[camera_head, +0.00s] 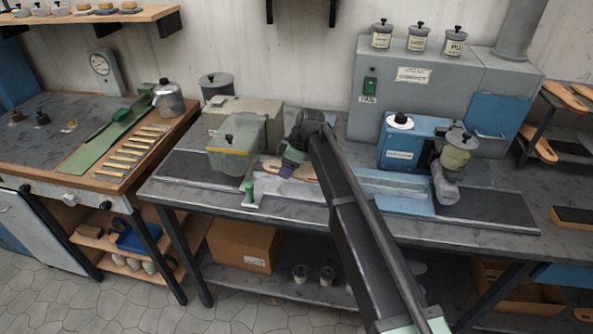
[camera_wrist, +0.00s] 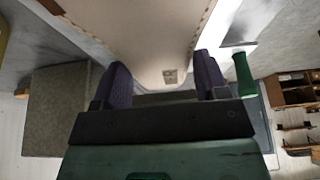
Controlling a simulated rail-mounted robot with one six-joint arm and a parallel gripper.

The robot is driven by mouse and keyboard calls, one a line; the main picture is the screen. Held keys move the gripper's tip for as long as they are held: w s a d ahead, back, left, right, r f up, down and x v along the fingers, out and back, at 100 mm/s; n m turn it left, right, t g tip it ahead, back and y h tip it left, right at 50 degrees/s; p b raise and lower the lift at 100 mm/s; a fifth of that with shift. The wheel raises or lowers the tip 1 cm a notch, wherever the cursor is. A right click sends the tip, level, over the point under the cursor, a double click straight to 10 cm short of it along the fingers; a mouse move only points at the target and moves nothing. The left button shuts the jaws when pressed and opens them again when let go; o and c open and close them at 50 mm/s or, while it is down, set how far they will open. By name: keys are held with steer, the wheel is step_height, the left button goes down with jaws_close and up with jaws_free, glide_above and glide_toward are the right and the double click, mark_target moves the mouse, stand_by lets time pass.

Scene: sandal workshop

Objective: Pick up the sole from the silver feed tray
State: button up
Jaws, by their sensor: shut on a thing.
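My gripper (camera_head: 287,172) is over the middle of the workbench, low above the silver tray (camera_head: 270,188). In the wrist view its two purple fingers (camera_wrist: 163,78) stand on either side of the heel end of a pale sole (camera_wrist: 150,35) with a stitched edge. The gripper is shut on the sole. In the head view only a tan part of the sole (camera_head: 303,172) shows beside the fingers; my arm hides the rest. I cannot tell whether the sole still touches the tray.
A green handle (camera_head: 250,192) stands at the tray's left front and shows in the wrist view (camera_wrist: 243,75). A blue box (camera_head: 412,143) and a press-like device (camera_head: 452,165) stand right. Dark mats flank the middle.

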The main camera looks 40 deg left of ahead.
step_height(320, 180, up, 20)
steer(key=p, duration=2)
steer(key=shift+r, duration=0.15)
